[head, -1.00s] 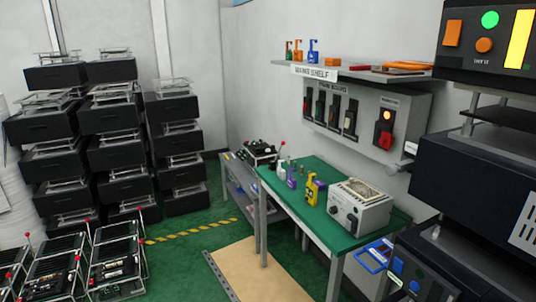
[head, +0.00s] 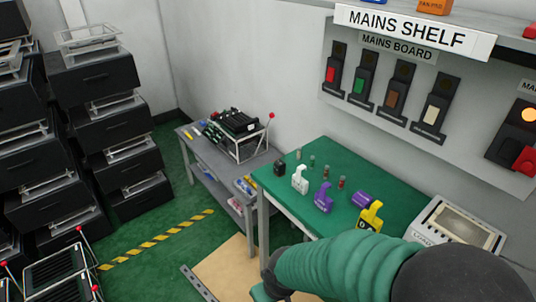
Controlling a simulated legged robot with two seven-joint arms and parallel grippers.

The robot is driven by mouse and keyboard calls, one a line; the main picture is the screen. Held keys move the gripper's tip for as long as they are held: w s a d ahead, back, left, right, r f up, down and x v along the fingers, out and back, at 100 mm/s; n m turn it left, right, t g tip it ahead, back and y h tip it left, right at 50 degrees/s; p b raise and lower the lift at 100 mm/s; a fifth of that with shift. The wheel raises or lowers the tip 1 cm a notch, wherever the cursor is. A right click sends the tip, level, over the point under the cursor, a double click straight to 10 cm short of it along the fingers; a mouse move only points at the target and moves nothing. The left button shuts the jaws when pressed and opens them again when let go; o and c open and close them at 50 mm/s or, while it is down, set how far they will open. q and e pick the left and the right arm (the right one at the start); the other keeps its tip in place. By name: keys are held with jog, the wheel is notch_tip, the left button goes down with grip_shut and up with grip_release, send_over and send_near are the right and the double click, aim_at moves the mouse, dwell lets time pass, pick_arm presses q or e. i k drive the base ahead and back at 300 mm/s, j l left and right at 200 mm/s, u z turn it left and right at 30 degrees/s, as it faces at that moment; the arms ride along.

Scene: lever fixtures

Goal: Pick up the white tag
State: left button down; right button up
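The white tag (head: 300,180) stands upright on the green-topped table (head: 273,182), near its left front part. A purple tag (head: 323,198) stands just to its right, and a yellow tag (head: 370,216) stands further right, partly behind my arm. My arm, in a green ribbed sleeve, comes in from the lower right across the front of the table and bends down out of the frame at the bottom. Its gripper is out of view. My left gripper is not in view either. Nothing touches the white tag.
Small cylinders and a dark block (head: 279,167) stand behind the white tag. A purple cylinder (head: 362,199) lies near the yellow tag. A grey instrument box (head: 455,228) is at the right. A grey side table (head: 190,150) stands left. The mains board (head: 390,100) hangs above.

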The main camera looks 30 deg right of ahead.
aim_at(299, 183)
jog(key=i+z, duration=0.25)
jog(key=i, duration=0.2)
jog(key=i+j+z, duration=0.25)
jog(key=i, duration=0.15)
jog(key=i+j+z, duration=0.25)
jog(key=i, duration=0.2)
jog(key=i+j+z, duration=0.2)
jog(key=z, duration=0.3)
jog(key=i+j+z, duration=0.3)
jog(key=z, duration=0.15)
jog(key=i+j+z, duration=0.2)
jog(key=j+z, duration=0.3)
jog(key=i+j+z, duration=0.1)
jog(key=j+z, duration=0.7)
jog(key=z, duration=0.15)
jog(key=j+z, duration=0.25)
jog(key=j, duration=0.25)
